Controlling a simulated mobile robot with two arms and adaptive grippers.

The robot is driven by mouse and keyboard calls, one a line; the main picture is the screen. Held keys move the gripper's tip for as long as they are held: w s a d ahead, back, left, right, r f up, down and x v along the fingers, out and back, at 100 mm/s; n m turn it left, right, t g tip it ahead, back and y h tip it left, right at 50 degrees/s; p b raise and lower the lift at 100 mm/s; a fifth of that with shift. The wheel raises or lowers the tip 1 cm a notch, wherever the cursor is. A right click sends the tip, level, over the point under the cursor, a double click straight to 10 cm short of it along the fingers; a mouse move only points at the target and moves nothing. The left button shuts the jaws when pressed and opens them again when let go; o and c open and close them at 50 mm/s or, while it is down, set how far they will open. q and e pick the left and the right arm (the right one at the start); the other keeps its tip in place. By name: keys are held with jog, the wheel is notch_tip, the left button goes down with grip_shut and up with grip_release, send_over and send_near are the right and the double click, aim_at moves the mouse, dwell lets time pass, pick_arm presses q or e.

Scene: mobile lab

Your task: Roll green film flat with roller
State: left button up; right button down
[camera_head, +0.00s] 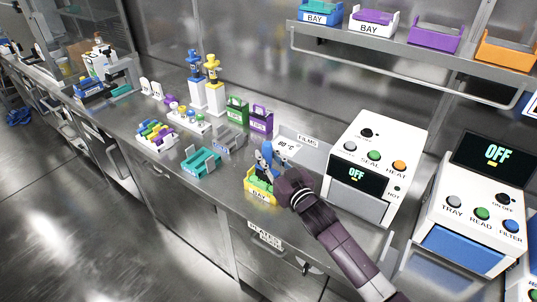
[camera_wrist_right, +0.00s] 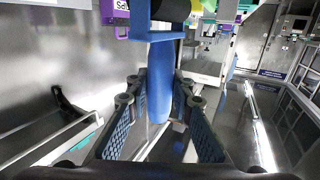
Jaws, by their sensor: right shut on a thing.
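My right gripper (camera_head: 268,160) is shut on the blue handle of the roller, above the yellow bay (camera_head: 260,193) at the counter's front edge. In the right wrist view the roller (camera_wrist_right: 160,85) has its blue handle between the two padded fingers (camera_wrist_right: 155,110), with a blue frame and a dark cylinder at the top edge. The roller's far end is cut off by that view. I cannot make out a green film clearly; a tray labelled FILMS (camera_head: 310,157) lies behind the gripper. My left gripper is not in view.
The white seal-and-heat machine (camera_head: 376,150) stands close right of the gripper, with another white machine (camera_head: 470,215) beyond it. A teal rack (camera_head: 201,163), a grey rack (camera_head: 231,138), and green (camera_head: 237,110) and purple (camera_head: 261,120) holders stand to the left. A shelf (camera_head: 400,50) hangs above.

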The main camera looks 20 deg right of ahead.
jog(key=shift+s+a+p, duration=0.3)
jog(key=shift+s+a, duration=0.15)
jog(key=shift+a, duration=0.1)
jog(key=shift+w+d, duration=0.1)
jog(key=shift+w+d+f, duration=0.1)
jog(key=shift+w+d, duration=0.3)
jog(key=shift+d, duration=0.1)
jog(key=shift+d, duration=0.1)
dwell(0.4)
jog(key=shift+w+d, duration=0.4)
jog(key=shift+d, duration=0.05)
jog(key=shift+w+d, duration=0.4)
jog(key=shift+d, duration=0.15)
